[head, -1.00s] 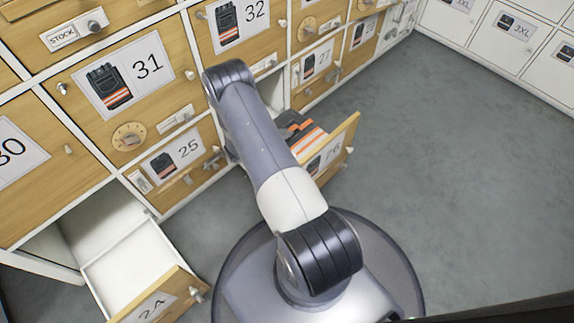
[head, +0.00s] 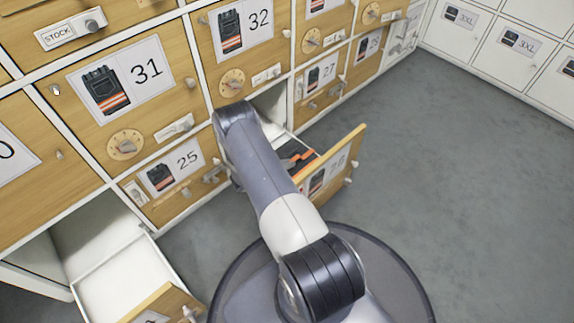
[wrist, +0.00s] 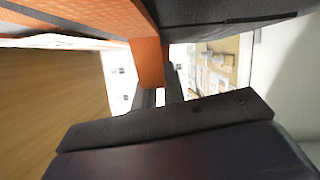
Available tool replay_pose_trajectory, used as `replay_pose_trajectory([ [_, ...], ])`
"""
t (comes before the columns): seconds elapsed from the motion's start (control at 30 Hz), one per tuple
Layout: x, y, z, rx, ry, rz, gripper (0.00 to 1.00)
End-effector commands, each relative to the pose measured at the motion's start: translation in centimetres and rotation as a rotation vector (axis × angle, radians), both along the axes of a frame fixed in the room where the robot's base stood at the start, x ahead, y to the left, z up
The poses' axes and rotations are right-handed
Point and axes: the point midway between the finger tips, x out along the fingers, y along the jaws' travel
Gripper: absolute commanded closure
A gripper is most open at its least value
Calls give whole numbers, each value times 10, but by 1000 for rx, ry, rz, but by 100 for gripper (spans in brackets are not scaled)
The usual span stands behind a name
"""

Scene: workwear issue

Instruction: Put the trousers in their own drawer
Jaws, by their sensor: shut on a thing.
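The dark trousers (head: 296,156) with orange bands show in the head view, just inside the open drawer 26 (head: 337,166) behind its wooden front. In the wrist view their dark cloth (wrist: 225,12) and an orange band (wrist: 147,62) hang across the top. My gripper (wrist: 160,97) is shut on the trousers at the orange band. In the head view my arm hides the gripper. Part of the trousers is hidden by the arm and the drawer front. The drawer's label shows a trousers picture.
A second drawer (head: 120,280), pulled out and empty where visible, stands low at the left. Shut drawers 25 (head: 178,178), 31 (head: 120,85), 32 (head: 240,35) and 27 (head: 322,78) surround the open one. Grey floor (head: 440,190) is free to the right, up to white lockers (head: 500,40).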

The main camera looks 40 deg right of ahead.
Motion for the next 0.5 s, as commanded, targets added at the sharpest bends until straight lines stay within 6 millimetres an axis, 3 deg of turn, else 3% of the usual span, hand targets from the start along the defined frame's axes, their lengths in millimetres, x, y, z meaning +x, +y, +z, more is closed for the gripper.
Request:
replay_pose_trajectory([
  [0.2,0,0,-2,-2,0,0,100],
  [0.23,0,0,-3,0,1,0,87],
  [0.5,0,0,-2,0,1,0,68],
])
